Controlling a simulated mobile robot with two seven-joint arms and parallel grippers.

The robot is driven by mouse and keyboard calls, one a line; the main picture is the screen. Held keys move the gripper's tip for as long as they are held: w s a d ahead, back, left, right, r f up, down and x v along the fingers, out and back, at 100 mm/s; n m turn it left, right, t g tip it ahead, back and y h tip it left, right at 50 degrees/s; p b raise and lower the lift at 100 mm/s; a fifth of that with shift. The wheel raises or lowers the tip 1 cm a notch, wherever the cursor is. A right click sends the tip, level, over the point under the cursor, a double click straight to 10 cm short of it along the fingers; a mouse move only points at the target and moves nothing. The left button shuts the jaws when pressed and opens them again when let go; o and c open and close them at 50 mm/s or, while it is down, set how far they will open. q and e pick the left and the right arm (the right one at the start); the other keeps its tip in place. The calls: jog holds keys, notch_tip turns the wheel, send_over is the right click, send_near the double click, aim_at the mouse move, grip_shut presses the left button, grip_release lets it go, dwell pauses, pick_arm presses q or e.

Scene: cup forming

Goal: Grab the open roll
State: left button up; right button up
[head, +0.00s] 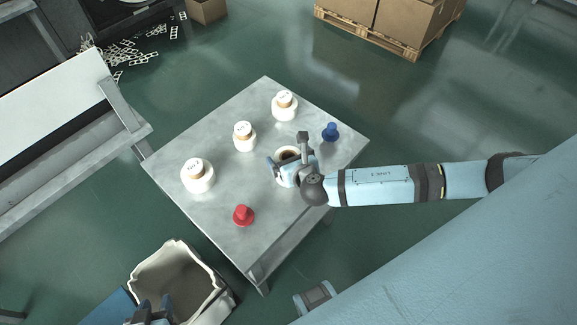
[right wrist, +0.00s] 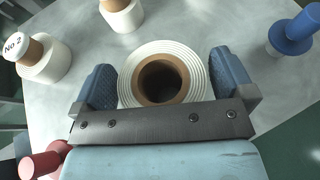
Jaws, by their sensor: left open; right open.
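The open roll (head: 281,153) is white with a brown core and an open dark hole, upright on the grey table (head: 222,215). In the right wrist view the open roll (right wrist: 163,47) sits between the two fingers of my right gripper (right wrist: 162,80). The fingers are spread on its left and right sides; I cannot tell whether they touch it. In the head view my right gripper (head: 288,154) partly hides the roll. My left gripper (head: 152,308) is at the bottom left, by the bin, partly cut off and away from the table.
Other white rolls with labelled brown tops stand on the table: one at the back (head: 285,106), one in the middle (head: 244,137), one at left (head: 198,176). A blue knobbed piece (head: 330,132) and a red one (head: 243,216) stand nearby. A white-lined bin (head: 152,262) is below.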

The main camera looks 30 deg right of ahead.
jog(key=c, duration=0.8)
